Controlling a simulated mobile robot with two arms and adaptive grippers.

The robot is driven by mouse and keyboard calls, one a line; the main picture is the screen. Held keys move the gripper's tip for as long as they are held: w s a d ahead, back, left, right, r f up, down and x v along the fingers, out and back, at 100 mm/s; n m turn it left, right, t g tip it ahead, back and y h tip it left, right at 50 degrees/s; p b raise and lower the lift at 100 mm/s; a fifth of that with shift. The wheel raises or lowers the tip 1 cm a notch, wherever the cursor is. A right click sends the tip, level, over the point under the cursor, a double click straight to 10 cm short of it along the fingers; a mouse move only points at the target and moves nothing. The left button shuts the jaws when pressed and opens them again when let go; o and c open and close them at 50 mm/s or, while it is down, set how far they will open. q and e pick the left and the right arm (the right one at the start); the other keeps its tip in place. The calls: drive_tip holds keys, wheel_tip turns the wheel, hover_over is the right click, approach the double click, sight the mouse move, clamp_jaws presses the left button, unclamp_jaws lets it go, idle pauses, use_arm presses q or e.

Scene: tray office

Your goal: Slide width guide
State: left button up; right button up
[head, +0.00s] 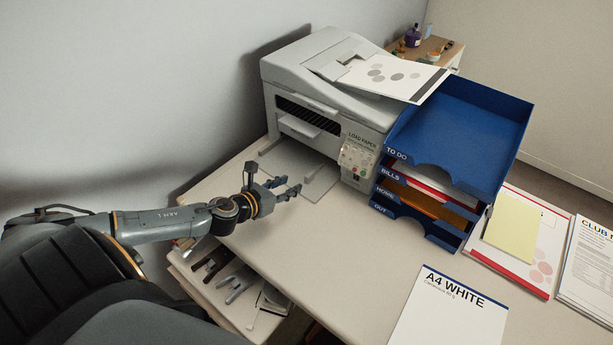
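The grey printer (322,92) stands against the wall, with a panel of small buttons on its front. Its paper tray (317,186) is pulled out low at the front and looks like a flat grey plate. The width guide is too small, or too hidden by my gripper, to make out clearly. My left gripper (289,187) is at the front left edge of the tray, its two fingers apart and pointing toward the tray. Nothing shows between them. I cannot tell whether a finger touches the tray or guide. My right gripper is not in view.
Blue stacked letter trays (455,135) stand close to the printer's right. A printed sheet (393,75) lies on top of the printer. An A4 WHITE paper pack (447,312) lies at the desk's front. The desk (345,245) between is clear. A lower shelf (225,290) holds office tools.

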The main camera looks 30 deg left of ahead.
sight(306, 177)
use_arm(q)
drive_tip(key=x, duration=0.9)
drive_tip(key=shift+d, duration=0.1)
clamp_jaws()
